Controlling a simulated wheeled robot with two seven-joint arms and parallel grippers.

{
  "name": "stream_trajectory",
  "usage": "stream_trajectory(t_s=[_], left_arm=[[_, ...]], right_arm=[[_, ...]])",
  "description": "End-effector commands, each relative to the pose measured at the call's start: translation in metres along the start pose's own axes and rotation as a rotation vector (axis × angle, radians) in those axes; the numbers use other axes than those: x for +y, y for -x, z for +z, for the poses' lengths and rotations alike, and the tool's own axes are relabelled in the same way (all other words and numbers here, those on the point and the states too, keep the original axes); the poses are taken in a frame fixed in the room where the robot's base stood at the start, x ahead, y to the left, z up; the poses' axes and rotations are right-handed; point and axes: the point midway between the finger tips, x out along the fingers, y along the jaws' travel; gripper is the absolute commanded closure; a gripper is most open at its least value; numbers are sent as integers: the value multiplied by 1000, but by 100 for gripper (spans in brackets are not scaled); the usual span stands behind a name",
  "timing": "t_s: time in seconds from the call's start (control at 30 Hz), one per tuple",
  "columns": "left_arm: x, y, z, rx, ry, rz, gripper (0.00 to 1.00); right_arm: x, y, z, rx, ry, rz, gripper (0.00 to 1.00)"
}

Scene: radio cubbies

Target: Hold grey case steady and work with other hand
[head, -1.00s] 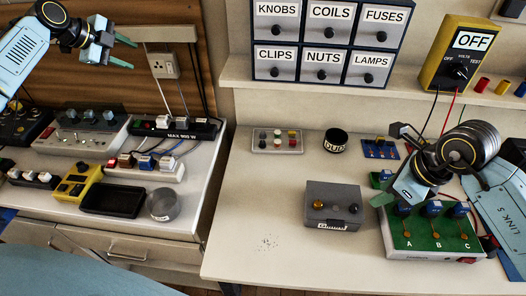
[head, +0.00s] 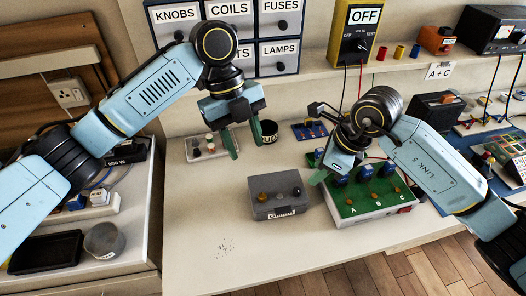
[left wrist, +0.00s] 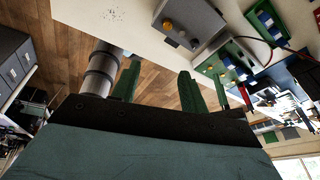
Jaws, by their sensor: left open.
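The grey case (head: 278,207), with an amber knob and dark knobs on its top, sits on the light bench in the head view. In the left wrist view the case (left wrist: 190,22) shows at the top. My left gripper (head: 246,144) is open and empty, its green fingers pointing down behind and left of the case, apart from it. Its fingers also show in the left wrist view (left wrist: 158,82). My right gripper (head: 325,172) is just right of and behind the case, over the left edge of the green board. Its fingertips are partly hidden.
The green board (head: 368,196) marked A, B, C stands right of the case. The yellow meter (head: 356,32) reads OFF. The bench front left is clear.

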Motion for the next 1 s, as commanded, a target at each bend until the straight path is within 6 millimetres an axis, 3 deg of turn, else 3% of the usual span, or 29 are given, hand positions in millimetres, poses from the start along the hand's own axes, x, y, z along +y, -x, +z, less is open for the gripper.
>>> stream_trajectory(t_s=[0.13,0.37,0.57,1.0], left_arm=[[-16,-25,-15,-182,14,63,56],[-24,-41,-20,-297,30,78,56],[-22,-66,-12,-298,32,81,56],[-15,-144,12,-297,30,79,56]], right_arm=[[0,0,0,0,0,0,64],[0,0,0,0,0,0,64],[0,0,0,0,0,0,64],[0,0,0,0,0,0,64]])
